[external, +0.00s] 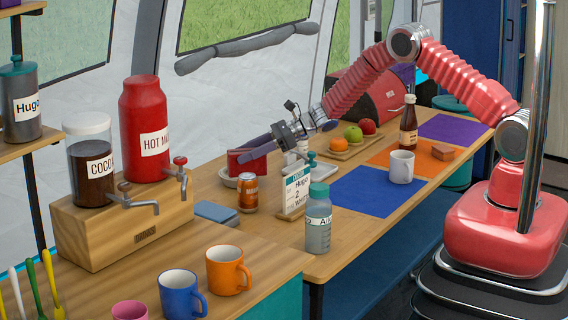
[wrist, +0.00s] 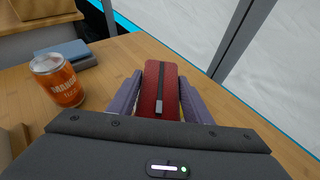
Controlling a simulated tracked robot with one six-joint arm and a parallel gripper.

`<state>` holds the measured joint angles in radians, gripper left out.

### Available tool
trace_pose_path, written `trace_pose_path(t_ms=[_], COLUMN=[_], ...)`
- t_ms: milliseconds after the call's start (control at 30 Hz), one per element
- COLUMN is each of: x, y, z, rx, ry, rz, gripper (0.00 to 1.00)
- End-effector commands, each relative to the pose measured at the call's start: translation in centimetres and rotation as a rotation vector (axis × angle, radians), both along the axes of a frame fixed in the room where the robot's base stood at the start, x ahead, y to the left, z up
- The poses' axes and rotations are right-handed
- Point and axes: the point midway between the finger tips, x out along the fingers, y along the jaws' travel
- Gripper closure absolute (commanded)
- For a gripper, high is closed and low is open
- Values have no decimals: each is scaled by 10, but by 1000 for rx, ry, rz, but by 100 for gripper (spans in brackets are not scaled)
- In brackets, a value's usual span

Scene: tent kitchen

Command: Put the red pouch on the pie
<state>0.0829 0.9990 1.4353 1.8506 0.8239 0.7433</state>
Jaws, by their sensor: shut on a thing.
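The red pouch (wrist: 160,88), with a dark strap and a grey buckle, is between the two purple-grey fingers of my gripper (wrist: 158,98) in the wrist view. My gripper (external: 256,157) is shut on it.
A wooden dispenser stand (external: 128,232) is at left, with mugs in front.

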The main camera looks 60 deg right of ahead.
Motion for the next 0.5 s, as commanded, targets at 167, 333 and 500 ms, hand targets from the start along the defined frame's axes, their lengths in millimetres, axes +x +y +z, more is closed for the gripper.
trace_pose_path(t_ms=[167,333,500], x=[0,0,0], y=[0,0,0], z=[1,-1,-1], rx=[0,0,0], ry=[-1,0,0], rz=[0,-1,-1], gripper=[79,54,42])
